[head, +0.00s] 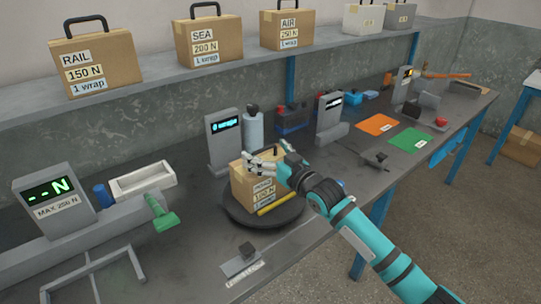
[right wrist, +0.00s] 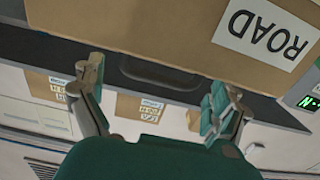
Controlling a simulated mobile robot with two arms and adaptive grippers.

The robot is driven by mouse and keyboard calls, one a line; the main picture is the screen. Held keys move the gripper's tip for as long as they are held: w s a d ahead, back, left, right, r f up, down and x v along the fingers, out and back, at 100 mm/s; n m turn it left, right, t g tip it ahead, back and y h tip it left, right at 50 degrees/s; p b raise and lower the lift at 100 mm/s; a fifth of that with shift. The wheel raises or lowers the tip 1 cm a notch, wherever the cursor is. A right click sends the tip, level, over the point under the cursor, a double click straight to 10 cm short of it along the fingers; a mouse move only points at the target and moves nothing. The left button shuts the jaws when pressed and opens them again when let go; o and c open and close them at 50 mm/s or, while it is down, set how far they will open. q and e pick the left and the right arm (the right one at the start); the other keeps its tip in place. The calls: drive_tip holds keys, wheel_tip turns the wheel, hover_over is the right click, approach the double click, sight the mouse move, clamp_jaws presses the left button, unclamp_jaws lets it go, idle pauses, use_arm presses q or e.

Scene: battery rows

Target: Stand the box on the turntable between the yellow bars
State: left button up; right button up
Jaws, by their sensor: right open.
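The cardboard box (head: 241,187) stands upright on the black turntable (head: 233,215). One yellow bar (head: 280,203) lies on the turntable along the box's front right side; I see no second bar, and the box may hide it. The right wrist view shows the box (right wrist: 200,20) close up with a ROAD label. Its dark handle (right wrist: 160,73) shows between the fingertips. My right gripper (head: 266,164) is open at the top of the box, with its fingers apart around the handle; it also shows in the right wrist view (right wrist: 157,92). My left gripper is out of view.
A display post (head: 222,140) reading "0 wraps" stands behind the turntable. A force gauge (head: 52,195) and a green-handled tool (head: 160,213) are at the left. Several labelled boxes stand on the shelf (head: 170,80) above. Orange (head: 376,124) and green (head: 409,140) mats lie to the right.

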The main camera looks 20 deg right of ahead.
drive_tip(key=shift+s+d, duration=0.1)
drive_tip(key=shift+s, duration=0.2)
drive_tip(key=v, duration=1.1)
drive_tip(key=shift+s+b, duration=0.2)
drive_tip(key=shift+b, duration=0.25)
